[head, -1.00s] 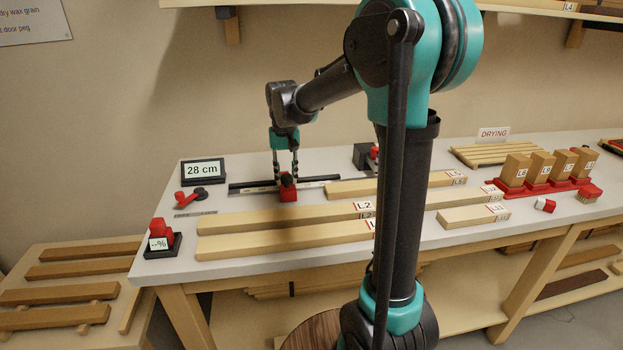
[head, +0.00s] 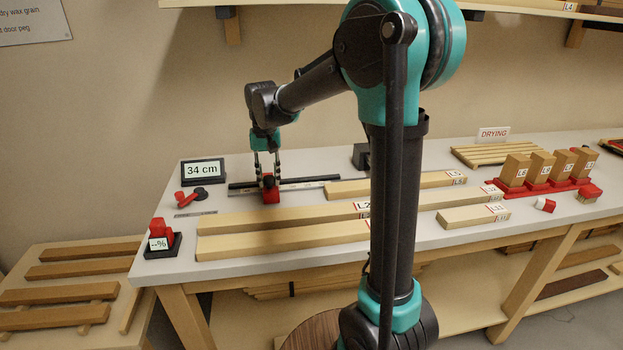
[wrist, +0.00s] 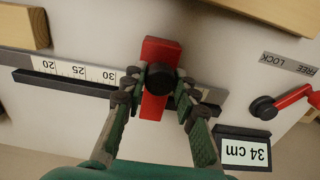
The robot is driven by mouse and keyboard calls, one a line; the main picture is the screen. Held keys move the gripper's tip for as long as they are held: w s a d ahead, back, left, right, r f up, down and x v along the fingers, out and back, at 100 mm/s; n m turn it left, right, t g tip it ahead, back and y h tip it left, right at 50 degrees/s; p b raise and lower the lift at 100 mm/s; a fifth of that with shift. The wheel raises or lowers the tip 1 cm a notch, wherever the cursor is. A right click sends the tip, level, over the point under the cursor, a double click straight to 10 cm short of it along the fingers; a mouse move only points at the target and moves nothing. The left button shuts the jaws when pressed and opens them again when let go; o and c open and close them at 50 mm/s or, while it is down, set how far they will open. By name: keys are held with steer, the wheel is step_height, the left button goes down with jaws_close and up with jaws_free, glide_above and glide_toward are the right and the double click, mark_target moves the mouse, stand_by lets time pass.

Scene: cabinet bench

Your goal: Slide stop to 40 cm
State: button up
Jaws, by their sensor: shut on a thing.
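The red stop (head: 271,193) with its black knob sits on the dark rail (head: 315,181) at the back left of the bench. My gripper (head: 268,178) is over it, shut on the stop. In the wrist view the fingers stand on either side of the red stop (wrist: 154,105) and its black knob (wrist: 160,77). A scale strip (wrist: 75,72) along the rail shows 20, 25 and 30; the stop is past the 30. The display (head: 204,171) reads 34 cm, also in the wrist view (wrist: 244,151).
A red lever (head: 187,199) with a dark hub lies left of the stop, by a plate marked FREE LOCK (wrist: 290,63). Long boards (head: 290,221) lie in front. A dark block (head: 361,157) stands at the rail's right end.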

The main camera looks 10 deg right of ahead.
steer(key=shift+a, duration=0.3)
steer(key=shift+a, duration=2.85)
steer(key=o, duration=0.9)
steer(key=shift+r, duration=4.5)
